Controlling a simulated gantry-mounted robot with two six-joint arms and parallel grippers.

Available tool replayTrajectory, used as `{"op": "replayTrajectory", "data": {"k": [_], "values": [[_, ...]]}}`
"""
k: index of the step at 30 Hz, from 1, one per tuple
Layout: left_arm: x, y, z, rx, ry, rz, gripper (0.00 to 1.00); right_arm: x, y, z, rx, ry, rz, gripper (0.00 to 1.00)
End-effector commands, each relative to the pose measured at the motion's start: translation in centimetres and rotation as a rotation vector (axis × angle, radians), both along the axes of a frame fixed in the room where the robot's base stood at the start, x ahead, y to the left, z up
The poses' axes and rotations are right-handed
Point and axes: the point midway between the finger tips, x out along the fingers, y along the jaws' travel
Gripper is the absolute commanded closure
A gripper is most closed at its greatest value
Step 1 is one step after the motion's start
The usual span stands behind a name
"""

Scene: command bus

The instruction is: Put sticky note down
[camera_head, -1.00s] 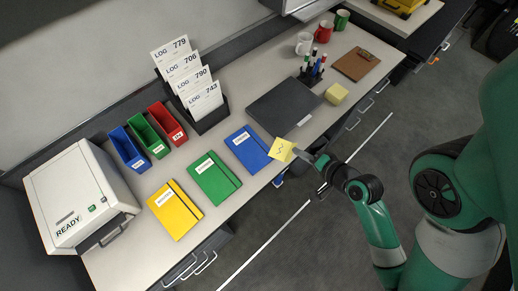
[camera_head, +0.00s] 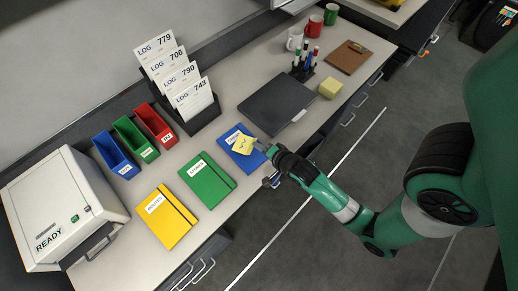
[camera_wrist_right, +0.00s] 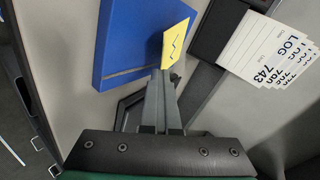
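The yellow sticky note (camera_head: 243,146), with a dark squiggle on it, is pinched at one edge by my right gripper (camera_head: 257,147). In the head view the note overlaps the blue notebook (camera_head: 243,163). In the right wrist view the note (camera_wrist_right: 175,42) stands up from the closed fingertips (camera_wrist_right: 163,76), in front of the edge of the blue notebook (camera_wrist_right: 122,42). I cannot tell whether the note touches the notebook. My left gripper is not in view.
A green notebook (camera_head: 207,183) and a yellow notebook (camera_head: 165,220) lie to the left. A closed dark laptop (camera_head: 275,106) and a yellow note block (camera_head: 331,88) lie to the right. A rack of log cards (camera_head: 204,117) stands behind.

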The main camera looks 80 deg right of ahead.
Motion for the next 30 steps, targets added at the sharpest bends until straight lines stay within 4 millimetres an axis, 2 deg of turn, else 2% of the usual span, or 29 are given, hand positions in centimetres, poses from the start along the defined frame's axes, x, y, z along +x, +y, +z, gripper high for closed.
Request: {"op": "replayTrajectory", "data": {"k": [1,2,9,16,17,18,19,26,30], "values": [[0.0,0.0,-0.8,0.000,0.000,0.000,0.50,-0.1,0.0,-1.3,0.001,0.003,0.000,1.00],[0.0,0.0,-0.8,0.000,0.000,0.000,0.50,0.0,0.0,-1.5,0.000,0.002,0.000,1.00],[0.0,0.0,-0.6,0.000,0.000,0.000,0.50,-0.1,0.0,-1.4,-0.001,0.001,0.000,1.00],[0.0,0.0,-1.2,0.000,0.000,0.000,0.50,-0.1,0.0,-2.2,-0.001,0.001,0.000,1.00],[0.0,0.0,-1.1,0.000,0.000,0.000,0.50,-0.1,0.0,-2.1,-0.001,0.001,0.000,0.99],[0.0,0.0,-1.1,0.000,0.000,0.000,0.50,-0.1,0.0,-2.0,-0.001,0.001,0.000,0.92],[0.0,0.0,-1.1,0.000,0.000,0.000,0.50,-0.1,0.0,-2.0,-0.001,0.001,0.000,0.90],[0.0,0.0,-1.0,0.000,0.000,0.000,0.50,-0.1,0.0,-2.0,0.000,0.002,0.000,0.90],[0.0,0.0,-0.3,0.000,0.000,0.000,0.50,-0.3,0.2,-1.0,0.000,0.002,0.000,0.90]]}}
